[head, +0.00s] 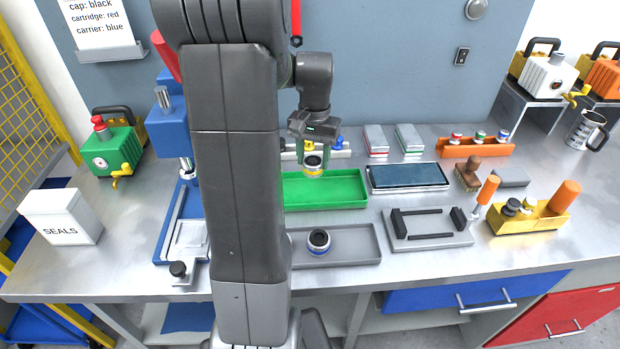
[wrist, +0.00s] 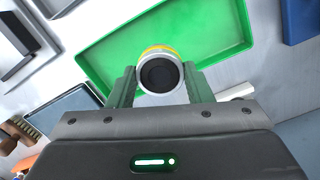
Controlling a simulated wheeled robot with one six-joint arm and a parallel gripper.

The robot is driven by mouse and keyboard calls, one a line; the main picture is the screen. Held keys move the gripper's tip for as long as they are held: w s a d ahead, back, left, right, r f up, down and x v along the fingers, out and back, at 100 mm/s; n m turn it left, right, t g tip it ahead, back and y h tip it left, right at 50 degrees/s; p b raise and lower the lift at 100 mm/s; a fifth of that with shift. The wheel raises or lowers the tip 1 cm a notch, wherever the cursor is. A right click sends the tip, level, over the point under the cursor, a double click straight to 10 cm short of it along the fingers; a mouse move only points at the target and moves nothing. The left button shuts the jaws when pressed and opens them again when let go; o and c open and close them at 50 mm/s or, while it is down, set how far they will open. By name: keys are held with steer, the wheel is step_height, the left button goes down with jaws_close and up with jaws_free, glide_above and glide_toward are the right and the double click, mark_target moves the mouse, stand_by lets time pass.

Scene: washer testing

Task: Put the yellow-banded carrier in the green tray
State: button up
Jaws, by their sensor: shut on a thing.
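The yellow-banded carrier (head: 313,168) is a small round silver piece with a dark centre and a yellow band. It also shows in the wrist view (wrist: 160,72), between the fingers. My gripper (head: 314,158) is shut on it and holds it upright or nearly so, over the back part of the green tray (head: 325,194). In the wrist view the green tray (wrist: 222,35) lies behind and below the carrier, and its visible floor is empty. The exact height of the carrier above the tray floor is hard to tell.
A grey tray (head: 357,244) with a blue-banded carrier (head: 319,241) lies in front of the green tray. A dark-screened tablet (head: 408,176) lies to the right. A rack with several pieces (head: 340,151) stands close behind. A blue press (head: 168,125) is at left.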

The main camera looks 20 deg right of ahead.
mark_target(314, 159)
steer(key=shift+f, duration=3.6)
steer(key=shift+f, duration=0.2)
steer(key=o, duration=1.1)
steer(key=shift+r, duration=0.1)
steer(key=r, duration=1.2)
steer(key=shift+w+d+r, duration=0.1)
steer(key=shift+w+d, duration=0.15)
steer(key=shift+w, duration=0.1)
